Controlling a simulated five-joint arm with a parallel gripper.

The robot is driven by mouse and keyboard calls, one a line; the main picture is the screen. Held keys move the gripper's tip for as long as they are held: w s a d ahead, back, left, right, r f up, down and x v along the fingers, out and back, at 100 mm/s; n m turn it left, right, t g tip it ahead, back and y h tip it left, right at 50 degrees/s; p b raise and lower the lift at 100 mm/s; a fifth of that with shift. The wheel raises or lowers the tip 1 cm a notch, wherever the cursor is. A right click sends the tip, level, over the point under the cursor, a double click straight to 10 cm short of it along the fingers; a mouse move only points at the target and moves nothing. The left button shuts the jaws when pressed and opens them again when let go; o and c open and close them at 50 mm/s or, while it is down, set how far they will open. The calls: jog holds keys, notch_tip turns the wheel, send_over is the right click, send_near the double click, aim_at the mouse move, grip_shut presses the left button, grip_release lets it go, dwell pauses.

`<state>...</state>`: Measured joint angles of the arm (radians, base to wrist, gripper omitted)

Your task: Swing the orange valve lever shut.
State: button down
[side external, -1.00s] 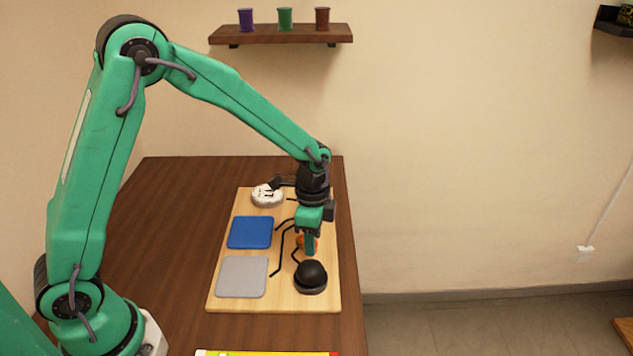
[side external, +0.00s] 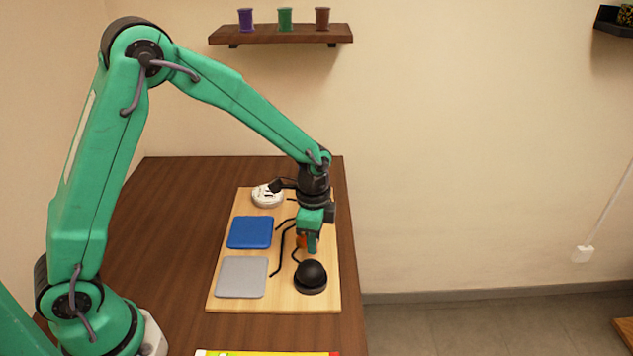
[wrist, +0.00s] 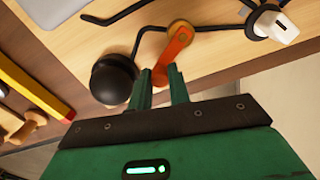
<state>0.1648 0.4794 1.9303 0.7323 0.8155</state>
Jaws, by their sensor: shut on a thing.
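The orange valve lever (wrist: 173,48) runs from its round pivot (wrist: 181,26) down between my fingers in the wrist view. My gripper (wrist: 160,82) is shut on the lever's free end. In the side view my gripper (side external: 313,249) points down over the right part of the wooden board, and a bit of orange shows beside its fingers. The fingers hide most of the lever there. The lever's pivot sits on a black pipe line.
A black dome (side external: 311,275) stands close to my fingers, and it also shows in the wrist view (wrist: 113,78). A blue pad (side external: 251,232), a grey pad (side external: 242,277) and a white dial (side external: 267,196) sit on the board (side external: 225,303). Black pipes (side external: 279,262) cross its middle.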

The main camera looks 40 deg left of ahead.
aim_at(323, 244)
jog(key=shift+w, duration=0.1)
jog(key=w+n, duration=0.1)
jog(key=n, duration=0.1)
jog(key=w+n, duration=0.1)
jog(key=n, duration=0.4)
jog(key=w+n, duration=0.1)
jog(key=n, duration=0.1)
jog(key=shift+w+a, duration=0.2)
jog(key=shift+a, duration=0.15)
jog(key=shift+w+a+n, duration=0.3)
jog(key=shift+w+n, duration=0.05)
jog(key=shift+n, duration=0.75)
jog(key=c, duration=1.3)
grip_release()
jog(key=shift+r, duration=0.15)
notch_tip(323, 244, up, 8)
jog(key=shift+f, duration=0.2)
